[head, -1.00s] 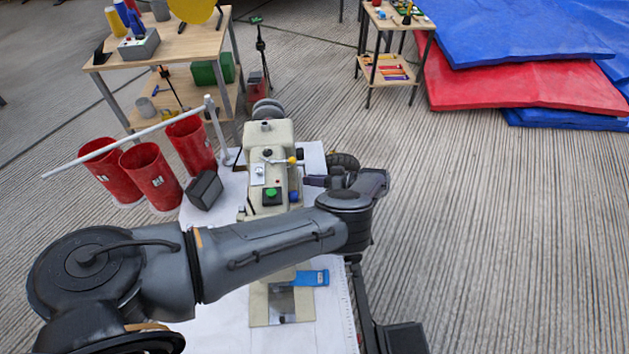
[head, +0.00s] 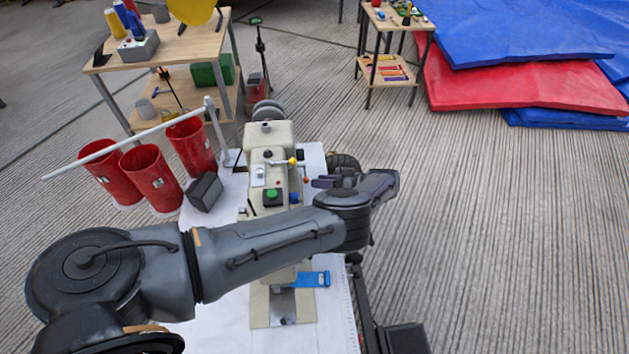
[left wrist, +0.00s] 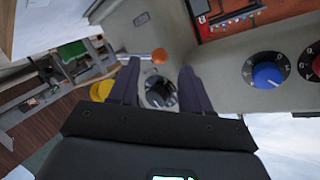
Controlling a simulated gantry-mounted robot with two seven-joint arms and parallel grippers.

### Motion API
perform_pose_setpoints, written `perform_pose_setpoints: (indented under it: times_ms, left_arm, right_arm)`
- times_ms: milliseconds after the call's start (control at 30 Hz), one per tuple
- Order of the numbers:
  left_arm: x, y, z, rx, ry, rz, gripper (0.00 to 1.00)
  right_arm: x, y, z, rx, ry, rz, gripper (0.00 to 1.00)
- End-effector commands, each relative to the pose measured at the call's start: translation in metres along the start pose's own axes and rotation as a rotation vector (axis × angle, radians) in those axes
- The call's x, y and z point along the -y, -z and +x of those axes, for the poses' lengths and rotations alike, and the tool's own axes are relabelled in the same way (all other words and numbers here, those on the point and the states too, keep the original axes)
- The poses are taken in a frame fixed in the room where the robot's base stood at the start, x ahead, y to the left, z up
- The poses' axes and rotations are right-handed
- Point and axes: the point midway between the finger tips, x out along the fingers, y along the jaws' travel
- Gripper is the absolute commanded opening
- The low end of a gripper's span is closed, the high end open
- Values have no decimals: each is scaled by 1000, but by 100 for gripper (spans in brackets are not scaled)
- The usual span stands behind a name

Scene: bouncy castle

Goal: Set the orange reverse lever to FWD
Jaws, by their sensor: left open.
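The orange reverse lever shows as a small orange knob (head: 306,180) on the right side of the cream sewing machine (head: 268,134). In the left wrist view the orange knob (left wrist: 160,56) lies between and just beyond my fingertips, beside the machine's cream side. My left gripper (head: 318,183) points left at the machine, a little right of the knob. Its two dark fingers (left wrist: 159,72) are apart with nothing held between them. No FWD marking can be read, so the lever's setting cannot be told. My right gripper is not in view.
A yellow knob (head: 292,161), green button (head: 271,195) and blue dial (head: 294,197) are close to the lever; the blue dial also shows in the wrist view (left wrist: 267,75). Red cylinders (head: 152,177) stand left. A wooden shelf (head: 175,42) is behind.

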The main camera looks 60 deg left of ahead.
Motion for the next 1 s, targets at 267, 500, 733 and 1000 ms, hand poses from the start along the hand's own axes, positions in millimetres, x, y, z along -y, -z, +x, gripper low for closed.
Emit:
perform_pose_setpoints:
  times_ms: [267, 500, 733, 1000]
  left_arm:
    - [-1, -2, -47, 2, -2, 0, 48]
    - [-1, -1, -67, 1, 0, -1, 48]
    - [0, 0, -71, 1, 1, 0, 48]
    - [0, 0, -70, 0, 1, -1, 48]
  right_arm:
    - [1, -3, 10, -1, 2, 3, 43]
    - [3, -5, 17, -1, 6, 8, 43]
    - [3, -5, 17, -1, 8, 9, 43]
    - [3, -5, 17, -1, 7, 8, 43]
